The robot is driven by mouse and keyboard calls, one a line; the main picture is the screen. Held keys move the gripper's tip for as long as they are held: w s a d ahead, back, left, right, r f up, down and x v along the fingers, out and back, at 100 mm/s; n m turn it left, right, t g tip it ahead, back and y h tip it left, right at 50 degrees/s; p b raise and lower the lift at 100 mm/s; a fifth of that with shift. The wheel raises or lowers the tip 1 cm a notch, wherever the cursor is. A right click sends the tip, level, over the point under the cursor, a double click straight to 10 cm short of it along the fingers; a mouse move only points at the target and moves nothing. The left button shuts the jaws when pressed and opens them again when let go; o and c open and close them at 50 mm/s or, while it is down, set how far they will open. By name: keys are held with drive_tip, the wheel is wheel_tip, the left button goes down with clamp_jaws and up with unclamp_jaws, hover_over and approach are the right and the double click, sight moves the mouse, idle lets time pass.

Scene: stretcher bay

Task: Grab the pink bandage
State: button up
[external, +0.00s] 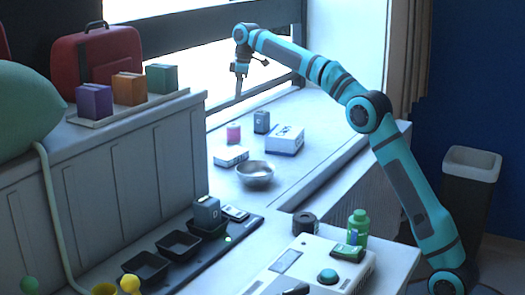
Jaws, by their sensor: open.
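The pink bandage (234,133) is a small pink roll standing on the white ledge by the window. My gripper (239,96) is above it, pointing down, open and empty. There is a gap between the fingertips and the roll. The fingers are small in this view.
A grey cabinet (140,140) rises to the left. The ledge is clear to the right of the bowl.

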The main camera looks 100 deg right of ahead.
drive_tip(key=d+f, duration=0.1)
approach(237, 135)
drive_tip(key=d+f, duration=0.1)
drive_tip(key=f, duration=0.1)
drive_tip(key=d+f, duration=0.1)
drive_tip(key=f, duration=0.1)
drive_tip(key=d+f, duration=0.1)
drive_tip(key=f, duration=0.1)
drive_tip(key=shift+w+f, duration=0.2)
drive_tip(key=shift+f, duration=0.65)
drive_tip(key=shift+w+f, duration=0.15)
drive_tip(key=shift+f, duration=0.65)
drive_tip(key=shift+w+f, duration=0.2)
drive_tip(key=shift+f, duration=0.65)
drive_tip(key=c, duration=1)
drive_tip(key=shift+c, duration=0.2)
